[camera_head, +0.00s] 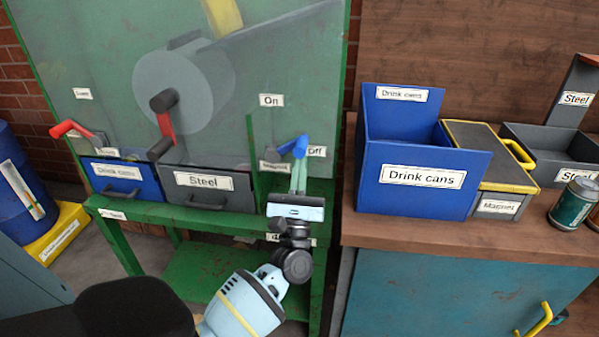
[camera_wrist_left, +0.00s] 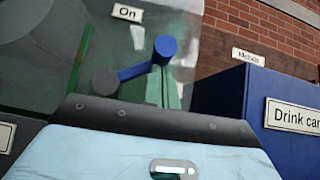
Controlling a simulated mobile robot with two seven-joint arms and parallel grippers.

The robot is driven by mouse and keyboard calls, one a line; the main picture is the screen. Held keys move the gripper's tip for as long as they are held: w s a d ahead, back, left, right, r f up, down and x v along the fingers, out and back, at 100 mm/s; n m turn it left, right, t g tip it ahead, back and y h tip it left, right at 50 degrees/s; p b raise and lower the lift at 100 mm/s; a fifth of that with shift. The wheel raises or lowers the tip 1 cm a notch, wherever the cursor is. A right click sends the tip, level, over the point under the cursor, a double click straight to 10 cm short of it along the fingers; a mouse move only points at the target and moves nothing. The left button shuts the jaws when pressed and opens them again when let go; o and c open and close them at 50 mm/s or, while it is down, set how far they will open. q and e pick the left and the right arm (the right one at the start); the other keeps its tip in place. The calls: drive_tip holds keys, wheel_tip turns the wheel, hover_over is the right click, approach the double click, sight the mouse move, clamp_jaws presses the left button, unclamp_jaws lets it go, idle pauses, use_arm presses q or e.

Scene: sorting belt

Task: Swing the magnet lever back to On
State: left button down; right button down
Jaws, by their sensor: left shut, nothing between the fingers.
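The magnet lever (camera_head: 300,147) is a blue arm with a blue knob on the green machine panel. It leans to the right from its pivot, close to the "Off" label (camera_head: 317,151). The "On" label (camera_head: 271,100) is higher up and to the left. In the left wrist view the lever's blue knob (camera_wrist_left: 165,46) stands to the upper right of its grey pivot (camera_wrist_left: 105,82). My left gripper (camera_head: 299,166) is shut and empty, its fingers pointing up just below the knob; I cannot tell whether they touch it. My right gripper is not in view.
Left of the lever are a grey "Steel" drawer (camera_head: 205,182), a blue bin (camera_head: 122,184) and a red lever (camera_head: 165,121).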

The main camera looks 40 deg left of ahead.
sight(283, 145)
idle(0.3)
use_arm(q)
drive_tip(key=n+g+y+b, duration=0.1)
drive_tip(key=n+g+y, duration=0.1)
drive_tip(key=n, duration=0.1)
drive_tip(key=r+n+g+y+b, duration=0.1)
drive_tip(key=n+g+y, duration=0.1)
drive_tip(key=n, duration=0.1)
drive_tip(key=r+n+g+y+b, duration=0.1)
drive_tip(key=n+g+b, duration=0.1)
drive_tip(key=n, duration=0.1)
drive_tip(key=shift+s+a+y, duration=0.2)
drive_tip(key=shift+y, duration=0.2)
drive_tip(key=n+g, duration=0.1)
drive_tip(key=r+n+g+y+b, duration=0.1)
drive_tip(key=n+g, duration=0.1)
drive_tip(key=n+g+b, duration=0.1)
drive_tip(key=n, duration=0.1)
drive_tip(key=shift+s+a+r+g, duration=0.2)
drive_tip(key=shift+a+r+g, duration=0.1)
drive_tip(key=shift+a+g, duration=0.1)
drive_tip(key=n, duration=0.1)
drive_tip(key=n+g, duration=0.1)
drive_tip(key=r+n+g+b, duration=0.1)
drive_tip(key=shift+s+a, duration=0.25)
drive_tip(key=shift+a, duration=0.15)
drive_tip(key=shift+s+a+r+b, duration=0.25)
drive_tip(key=shift+a+r+b, duration=0.2)
drive_tip(key=shift+a+r, duration=0.1)
drive_tip(key=shift+r, duration=0.05)
